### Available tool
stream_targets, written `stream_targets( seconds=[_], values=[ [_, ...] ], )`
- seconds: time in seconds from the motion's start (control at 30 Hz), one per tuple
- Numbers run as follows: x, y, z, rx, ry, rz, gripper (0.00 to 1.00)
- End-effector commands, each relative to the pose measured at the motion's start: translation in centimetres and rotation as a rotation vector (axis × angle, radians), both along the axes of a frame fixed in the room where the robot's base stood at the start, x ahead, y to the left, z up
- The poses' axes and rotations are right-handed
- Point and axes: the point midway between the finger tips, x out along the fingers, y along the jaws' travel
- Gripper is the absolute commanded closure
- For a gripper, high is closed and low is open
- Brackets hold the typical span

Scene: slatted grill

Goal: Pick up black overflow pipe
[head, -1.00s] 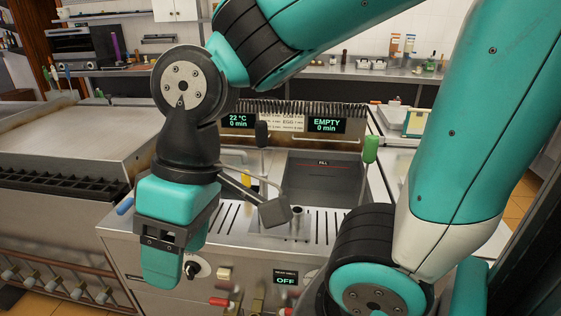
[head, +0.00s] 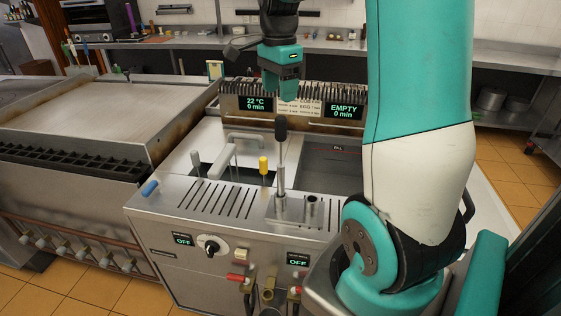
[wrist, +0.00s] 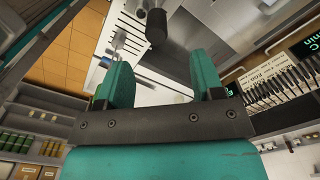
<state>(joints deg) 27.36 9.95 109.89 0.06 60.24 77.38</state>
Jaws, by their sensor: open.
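The black overflow pipe (head: 281,130) stands upright at the front middle of the steel cooker, with a thick black grip on a thin metal rod. My gripper (head: 288,92) is open and empty. In the head view it hangs just above the pipe's black grip, in front of the display panel. In the wrist view my two teal fingers (wrist: 162,62) are spread apart, and the black grip (wrist: 156,26) shows beyond their tips, roughly in line with the gap and not touching. How far the pipe is from my fingertips is hard to tell.
A yellow-tipped rod (head: 263,166) and a lid with a bent handle (head: 236,138) are left of the pipe. The display panel (head: 300,104) rises behind. A flat griddle (head: 85,105) stands at left. My own arm hides the cooker's right side.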

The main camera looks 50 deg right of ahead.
Motion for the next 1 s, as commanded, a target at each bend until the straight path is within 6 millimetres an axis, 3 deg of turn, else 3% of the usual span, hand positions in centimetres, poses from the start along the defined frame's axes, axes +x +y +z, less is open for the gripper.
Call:
stream_targets(
  seconds=[0.2, 0.47, 0.7, 1.0],
  values=[
    [0.0, 0.1, -3.7, 0.002, 0.003, 0.003, 0.39],
    [-0.3, 0.1, -5.6, 0.002, 0.004, 0.004, 0.39],
    [-0.6, 0.1, -9.2, 0.001, 0.002, 0.005, 0.39],
    [-0.5, 0.0, -9.9, -0.001, -0.002, 0.004, 0.39]
  ],
)
